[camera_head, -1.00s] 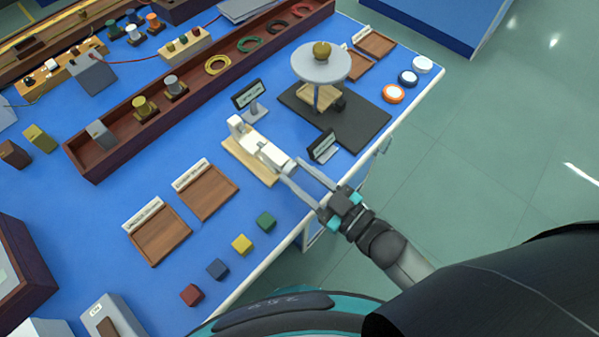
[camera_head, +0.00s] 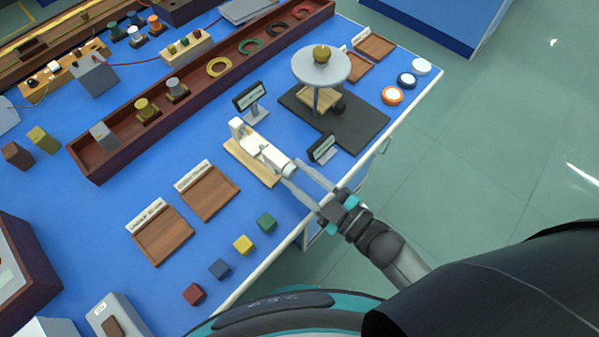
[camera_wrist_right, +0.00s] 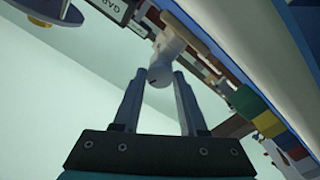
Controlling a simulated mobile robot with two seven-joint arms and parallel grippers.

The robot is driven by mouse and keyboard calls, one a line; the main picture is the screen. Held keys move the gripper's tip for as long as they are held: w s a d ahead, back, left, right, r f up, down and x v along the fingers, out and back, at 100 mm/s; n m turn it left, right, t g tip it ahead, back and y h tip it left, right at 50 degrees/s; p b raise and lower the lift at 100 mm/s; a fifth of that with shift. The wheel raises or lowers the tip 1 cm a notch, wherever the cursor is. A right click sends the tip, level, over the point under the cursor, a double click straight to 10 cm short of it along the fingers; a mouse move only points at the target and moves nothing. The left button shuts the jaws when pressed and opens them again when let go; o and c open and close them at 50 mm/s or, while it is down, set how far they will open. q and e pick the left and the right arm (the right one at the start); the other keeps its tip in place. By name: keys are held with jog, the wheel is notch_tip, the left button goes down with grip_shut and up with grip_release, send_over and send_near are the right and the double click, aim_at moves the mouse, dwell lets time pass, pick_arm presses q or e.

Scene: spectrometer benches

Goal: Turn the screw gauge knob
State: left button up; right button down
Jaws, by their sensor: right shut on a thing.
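The screw gauge (camera_head: 262,152) is a white instrument on a pale wooden base (camera_head: 237,158) near the middle of the blue bench. Its rounded knob (camera_head: 288,170) is at the end toward me. My right gripper (camera_head: 291,173) reaches in from the lower right with its fingers on either side of the knob, shut on it. In the right wrist view the pale knob (camera_wrist_right: 160,75) lies between the tips of the two grey fingers (camera_wrist_right: 158,84). My left gripper is not in view.
A small black sign (camera_head: 322,149) stands close to the gripper's right. A round-topped apparatus (camera_head: 320,66) stands on a black mat (camera_head: 365,123) behind it. Wooden trays (camera_head: 210,192) and several coloured blocks (camera_head: 243,244) lie to the left. The bench edge (camera_head: 398,128) is close.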

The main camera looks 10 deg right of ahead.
jog(key=shift+n, duration=0.4)
jog(key=shift+c, duration=2.2)
grip_release()
jog(key=v, duration=1.5)
jog(key=shift+s+d, duration=0.1)
jog(key=shift+d, duration=0.05)
